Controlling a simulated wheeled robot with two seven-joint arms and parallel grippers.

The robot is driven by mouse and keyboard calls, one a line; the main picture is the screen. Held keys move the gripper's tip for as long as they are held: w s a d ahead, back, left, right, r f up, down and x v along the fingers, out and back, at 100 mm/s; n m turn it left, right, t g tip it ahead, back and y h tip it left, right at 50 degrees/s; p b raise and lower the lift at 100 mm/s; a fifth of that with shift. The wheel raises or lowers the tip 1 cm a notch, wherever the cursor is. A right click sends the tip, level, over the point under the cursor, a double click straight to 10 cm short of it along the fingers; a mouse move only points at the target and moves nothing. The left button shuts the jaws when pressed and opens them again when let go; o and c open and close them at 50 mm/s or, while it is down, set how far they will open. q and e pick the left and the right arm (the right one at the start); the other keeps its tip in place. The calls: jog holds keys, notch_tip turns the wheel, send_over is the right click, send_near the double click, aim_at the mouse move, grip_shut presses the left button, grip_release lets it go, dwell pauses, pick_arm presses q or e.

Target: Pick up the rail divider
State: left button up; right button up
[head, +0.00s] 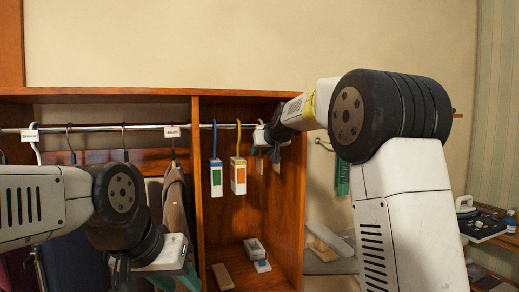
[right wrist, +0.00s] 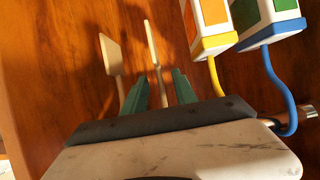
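A thin pale beige piece, probably the rail divider (right wrist: 152,45), stands between the two green fingers of my right gripper (right wrist: 160,75) in the right wrist view. The fingers are apart, with a gap showing on each side of it. In the head view my right gripper (head: 271,146) is at the right end of the rail, and pale pieces hang just below it. A second flat beige piece (right wrist: 110,52) shows to the left of the fingers. My left gripper (head: 175,268) is low in front of the hanging clothes; its fingertips are unclear.
The metal rail (head: 90,128) crosses the wooden closet. A green-marked tag (head: 216,178) on a blue hook and an orange-marked tag (head: 238,176) on a yellow hook hang left of my right gripper. Small boxes (head: 255,250) lie on the compartment floor.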

jog(key=shift+x, duration=1.15)
grip_shut()
dwell(0.5)
